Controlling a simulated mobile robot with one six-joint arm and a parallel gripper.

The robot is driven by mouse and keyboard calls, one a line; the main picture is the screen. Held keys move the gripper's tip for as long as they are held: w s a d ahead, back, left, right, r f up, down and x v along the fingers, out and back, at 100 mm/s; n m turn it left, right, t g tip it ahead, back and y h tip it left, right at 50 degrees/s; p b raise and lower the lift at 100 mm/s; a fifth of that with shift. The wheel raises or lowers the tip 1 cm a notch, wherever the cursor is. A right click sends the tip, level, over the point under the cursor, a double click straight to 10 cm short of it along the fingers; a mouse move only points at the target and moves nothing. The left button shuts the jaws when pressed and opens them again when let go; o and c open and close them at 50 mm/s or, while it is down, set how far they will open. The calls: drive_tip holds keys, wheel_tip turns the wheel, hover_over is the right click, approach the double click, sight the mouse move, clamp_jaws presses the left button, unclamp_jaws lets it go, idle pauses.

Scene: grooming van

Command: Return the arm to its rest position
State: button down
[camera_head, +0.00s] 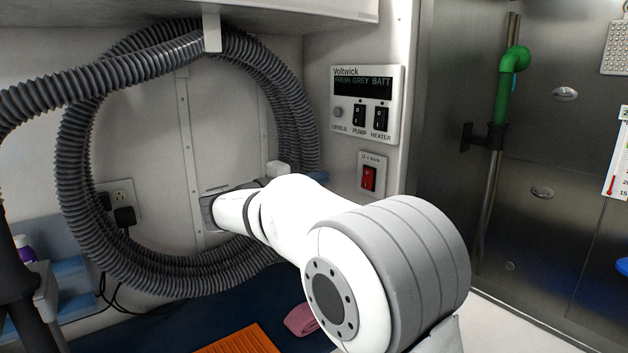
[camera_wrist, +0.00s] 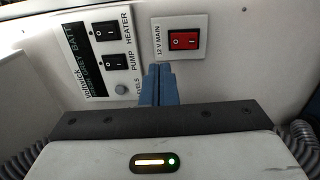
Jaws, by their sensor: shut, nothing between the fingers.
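My gripper shows in the wrist view (camera_wrist: 160,70). Its two blue fingers are pressed together with nothing between them. They point at the wall panel, just below and left of the red 12 V MAIN switch (camera_wrist: 184,40) in that picture. I cannot tell whether the tips touch the wall. In the head view my white and grey arm (camera_head: 290,215) reaches out toward the wall, and its links hide most of the gripper. The red switch (camera_head: 369,178) is also visible there, to the right of the arm's far end.
The Voltwick panel (camera_head: 367,92) with PUMP and HEATER switches is above the red switch. A coiled grey hose (camera_head: 75,180) hangs on the wall, close behind the arm. A green-topped pipe (camera_head: 503,95) stands right.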

drive_tip(key=s+d+f+m+g+y+p, duration=0.1)
drive_tip(key=s+d+f+g+y+p, duration=0.2)
drive_tip(key=s+d, duration=0.4)
drive_tip(key=s+d+f+m+g+y+p, duration=0.1)
drive_tip(key=s+d+f+g+y+p, duration=0.25)
drive_tip(key=s+d, duration=0.35)
drive_tip(key=s+a+f+m+y+p, duration=0.1)
drive_tip(key=s+f+y, duration=0.1)
drive_tip(key=s, duration=0.4)
drive_tip(key=s+a+f+m+y+p, duration=0.2)
drive_tip(key=s+y, duration=0.2)
drive_tip(key=s, duration=0.2)
drive_tip(key=s+a+f+m+g+y+p, duration=0.1)
drive_tip(key=s+f+y+p, duration=0.1)
drive_tip(key=s, duration=0.3)
drive_tip(key=shift+s+a+f+m+y, duration=0.2)
drive_tip(key=shift+s+m+y, duration=0.15)
drive_tip(key=shift+y, duration=0.2)
drive_tip(key=shift+s, duration=0.1)
